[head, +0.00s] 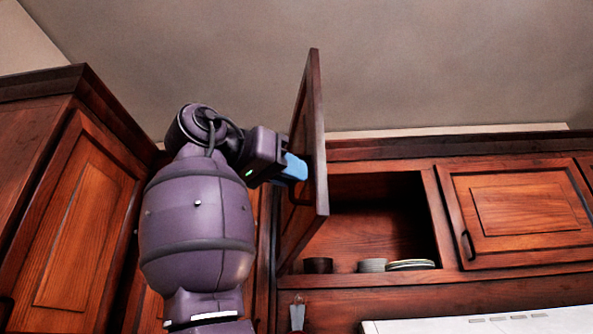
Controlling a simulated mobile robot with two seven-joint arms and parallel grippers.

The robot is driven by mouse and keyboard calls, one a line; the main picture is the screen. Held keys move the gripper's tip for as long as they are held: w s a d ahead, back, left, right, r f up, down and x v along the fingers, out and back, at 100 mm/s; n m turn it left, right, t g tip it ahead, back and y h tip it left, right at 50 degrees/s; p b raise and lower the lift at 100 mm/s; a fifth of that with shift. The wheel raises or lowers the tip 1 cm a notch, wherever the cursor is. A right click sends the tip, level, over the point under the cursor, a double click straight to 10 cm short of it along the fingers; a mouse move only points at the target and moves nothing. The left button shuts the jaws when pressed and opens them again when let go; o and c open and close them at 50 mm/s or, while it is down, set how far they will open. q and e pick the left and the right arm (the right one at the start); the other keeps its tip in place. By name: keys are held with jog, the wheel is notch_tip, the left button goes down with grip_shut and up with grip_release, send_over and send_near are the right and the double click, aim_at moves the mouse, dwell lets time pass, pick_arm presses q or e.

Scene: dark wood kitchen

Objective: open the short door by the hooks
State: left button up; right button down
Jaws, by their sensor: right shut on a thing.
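The short cabinet door (312,140) stands swung outward, roughly edge-on to me, and its cabinet (362,222) is open beside it. My right gripper (297,178) is at the door's left face, with its blue fingers shut on the door's handle. The handle itself is mostly hidden by the fingers and the door. The hooks (297,312) are below the cabinet, with something light hanging there, partly cut off by the frame. My left gripper is not in view.
Inside the open cabinet stand a dark bowl (318,265), light stacked dishes (372,265) and plates (410,264). A shut cabinet door (518,208) is to the right. Tall cabinets (70,220) stand at left. A white surface (480,322) is at lower right.

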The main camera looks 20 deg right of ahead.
jog(key=shift+r, duration=0.1)
jog(key=c, duration=1.2)
grip_release()
jog(key=shift+w, duration=0.1)
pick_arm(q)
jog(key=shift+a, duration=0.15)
